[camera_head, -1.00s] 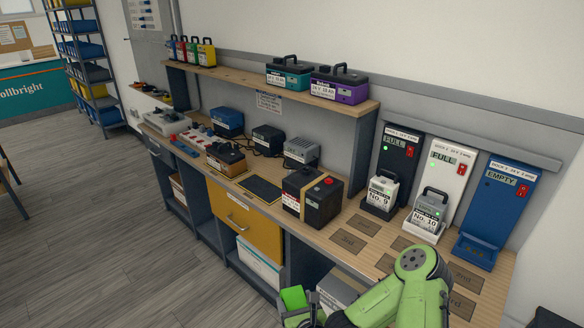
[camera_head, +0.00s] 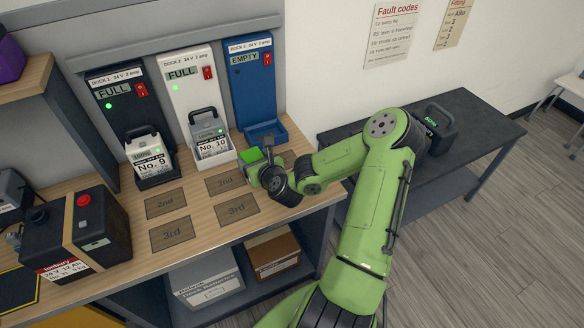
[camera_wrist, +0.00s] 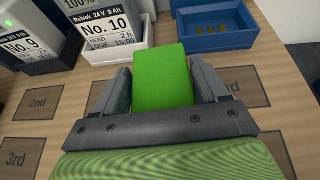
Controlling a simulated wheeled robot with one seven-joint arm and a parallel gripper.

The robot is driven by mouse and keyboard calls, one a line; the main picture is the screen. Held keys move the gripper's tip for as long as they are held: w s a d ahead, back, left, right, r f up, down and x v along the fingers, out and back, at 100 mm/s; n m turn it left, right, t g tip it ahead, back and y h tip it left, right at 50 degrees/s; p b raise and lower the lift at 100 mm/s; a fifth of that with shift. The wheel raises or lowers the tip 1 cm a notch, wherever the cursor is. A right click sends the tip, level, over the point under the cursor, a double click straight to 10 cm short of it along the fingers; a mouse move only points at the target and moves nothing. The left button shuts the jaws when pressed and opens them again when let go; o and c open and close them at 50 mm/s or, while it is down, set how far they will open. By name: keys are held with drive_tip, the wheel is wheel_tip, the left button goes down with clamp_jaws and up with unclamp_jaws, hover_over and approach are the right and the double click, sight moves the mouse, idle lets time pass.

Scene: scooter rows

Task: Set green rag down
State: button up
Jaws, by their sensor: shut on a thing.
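The green rag (camera_wrist: 162,78) is a bright green block-like piece between the two fingers of my gripper (camera_wrist: 163,88) in the wrist view. My gripper is shut on it and holds it over the wooden bench top (camera_wrist: 75,85), in front of the docks. In the head view the green rag (camera_head: 251,156) shows at the end of my arm, beside my gripper (camera_head: 262,160), near the front of the blue dock. I cannot tell how high the rag is above the wood. Part of the bench under it is hidden.
The white dock holds battery No. 10 (camera_head: 210,134); the black dock holds battery No. 9 (camera_head: 148,154). The blue dock tray (camera_head: 280,130) is empty. Marked squares (camera_head: 171,235) lie on the bench. A large black battery (camera_head: 75,238) stands left. A dark table (camera_head: 480,120) stands right.

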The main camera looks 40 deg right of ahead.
wheel_tip(320, 180, up, 4)
drive_tip(key=b, duration=0.3)
hover_over(292, 159)
drive_tip(key=s+a, duration=0.2)
drive_tip(key=shift+m+h, duration=0.3)
drive_tip(key=shift+h, duration=0.1)
drive_tip(key=f+b, duration=0.2)
drive_tip(key=f, duration=0.2)
drive_tip(key=f+b, duration=0.2)
drive_tip(key=f, duration=0.3)
drive_tip(key=shift+w+d+f+b, duration=0.1)
drive_tip(key=shift+d+f+b, duration=0.15)
drive_tip(key=shift+b, duration=0.15)
drive_tip(key=shift+r, duration=0.1)
drive_tip(key=shift+a, duration=0.1)
drive_tip(key=o, duration=1)
drive_tip(key=shift+o, duration=0.2)
